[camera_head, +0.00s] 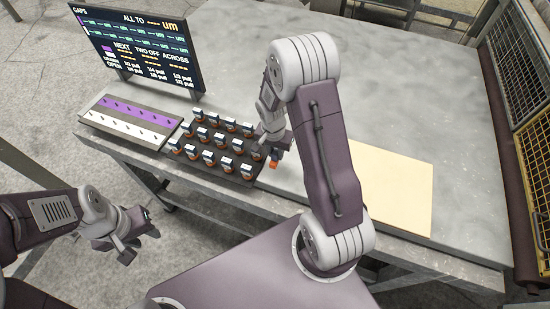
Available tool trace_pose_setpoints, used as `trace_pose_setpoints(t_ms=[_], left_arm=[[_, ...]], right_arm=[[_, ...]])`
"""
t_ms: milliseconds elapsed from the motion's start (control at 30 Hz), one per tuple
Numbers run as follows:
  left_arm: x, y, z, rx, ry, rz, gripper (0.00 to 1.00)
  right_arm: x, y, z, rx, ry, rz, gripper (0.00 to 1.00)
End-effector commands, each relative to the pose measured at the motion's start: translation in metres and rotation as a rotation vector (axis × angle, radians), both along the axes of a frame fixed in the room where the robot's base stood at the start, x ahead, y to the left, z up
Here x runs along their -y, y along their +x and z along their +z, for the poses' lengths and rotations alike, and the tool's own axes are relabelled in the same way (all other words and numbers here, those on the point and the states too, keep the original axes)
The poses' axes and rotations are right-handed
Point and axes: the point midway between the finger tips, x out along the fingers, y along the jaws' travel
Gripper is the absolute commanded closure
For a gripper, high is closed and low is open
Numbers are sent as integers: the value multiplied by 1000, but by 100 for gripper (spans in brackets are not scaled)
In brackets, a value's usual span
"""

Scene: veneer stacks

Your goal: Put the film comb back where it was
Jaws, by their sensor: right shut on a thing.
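My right gripper (273,148) is just right of a dark rack (226,178) and is shut on a small orange-ended piece, which I take to be the film comb (273,162). The gripper hides most of this piece. The rack holds rows of similar small pieces with white and dark tops and orange lower parts. I cannot tell which rack place is empty. My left gripper (140,236) is at the lower left, off the table's front edge, with its fingers apart and nothing seen between them.
A board with a purple strip (128,110) and a white strip, both carrying small dark pegs, lies left of the rack. A dark screen (138,45) with text stands behind it. A cream sheet (400,195) lies right of my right arm. A mesh-sided frame (535,150) borders the right.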

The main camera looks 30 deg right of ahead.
Motion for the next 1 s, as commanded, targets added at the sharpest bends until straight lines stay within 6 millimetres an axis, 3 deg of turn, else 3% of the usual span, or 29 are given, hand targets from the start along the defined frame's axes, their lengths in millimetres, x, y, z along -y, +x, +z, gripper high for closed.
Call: trace_pose_setpoints(t_ms=[167,400,767,800,867,1000], left_arm=[[0,0,1,0,0,0,64],[0,0,2,0,0,0,64],[0,0,-3,0,0,0,64],[0,0,-3,0,0,0,64],[0,0,-2,0,0,0,64],[0,0,-2,0,0,0,64]], right_arm=[[-2,2,-6,-2,0,-1,100],[-2,2,-41,-1,0,-1,100],[-2,2,-46,1,0,-1,100],[-2,2,-46,1,-1,-1,76],[-2,2,-45,0,0,-1,59],[-2,2,-45,0,0,-1,57]])
